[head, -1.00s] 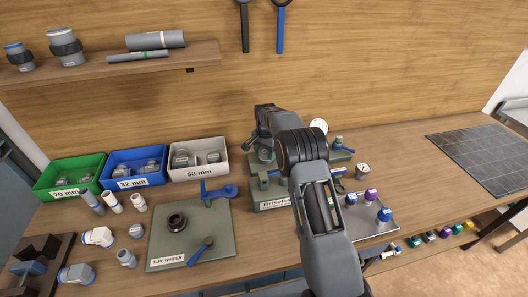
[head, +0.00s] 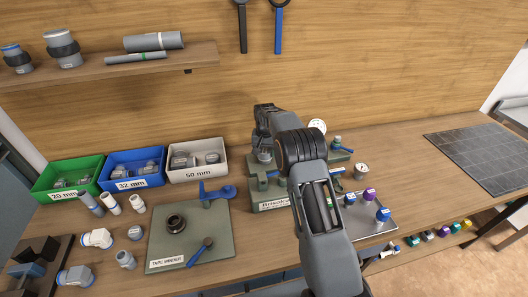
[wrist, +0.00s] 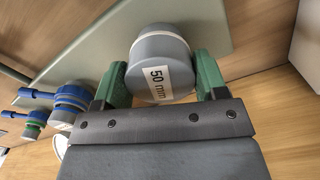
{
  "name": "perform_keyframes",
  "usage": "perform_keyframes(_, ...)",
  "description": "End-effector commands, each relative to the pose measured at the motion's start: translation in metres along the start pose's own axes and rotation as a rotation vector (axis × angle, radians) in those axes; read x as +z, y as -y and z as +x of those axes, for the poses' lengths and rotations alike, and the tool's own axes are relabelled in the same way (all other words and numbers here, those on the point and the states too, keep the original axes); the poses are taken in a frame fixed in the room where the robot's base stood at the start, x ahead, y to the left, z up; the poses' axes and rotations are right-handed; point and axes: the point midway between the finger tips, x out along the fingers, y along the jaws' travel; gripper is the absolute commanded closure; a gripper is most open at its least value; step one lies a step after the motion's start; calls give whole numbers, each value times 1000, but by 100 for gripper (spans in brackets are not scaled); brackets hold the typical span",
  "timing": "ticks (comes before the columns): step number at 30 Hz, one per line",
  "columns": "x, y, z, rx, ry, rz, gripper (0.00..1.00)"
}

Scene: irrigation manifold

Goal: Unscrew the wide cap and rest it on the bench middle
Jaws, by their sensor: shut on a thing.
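The wide cap (wrist: 158,65) is grey with a pale ring and a "50 mm" label. In the wrist view it sits between the two green fingers of my gripper (wrist: 165,80), which is shut on it. In the head view the cap (head: 264,156) shows only in part below my gripper (head: 262,143), at the left end of the green manifold stand (head: 268,203). My arm covers much of the stand. I cannot tell whether the cap still touches its port. The bench (head: 420,200) is wooden.
Green, blue and white bins (head: 198,172) of fittings stand at the back left. A green tape-winder board (head: 219,238) lies in front of them. A grey tray (head: 375,230) with small coloured valves is right of my arm. A dark grid mat (head: 478,155) lies far right; bare bench lies between.

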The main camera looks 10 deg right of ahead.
Motion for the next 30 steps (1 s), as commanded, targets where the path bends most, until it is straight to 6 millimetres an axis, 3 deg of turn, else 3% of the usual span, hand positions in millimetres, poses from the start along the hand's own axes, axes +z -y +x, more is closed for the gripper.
perform_keyframes(5, -6, -3, -4, -2, -23, -7, 63)
perform_keyframes(15, -6, -3, -4, 2, -23, -353, 63)
perform_keyframes(26, -6, -3, -4, 2, -23, -397, 63)
perform_keyframes(30, -6, -3, -4, 4, -23, -497, 63)
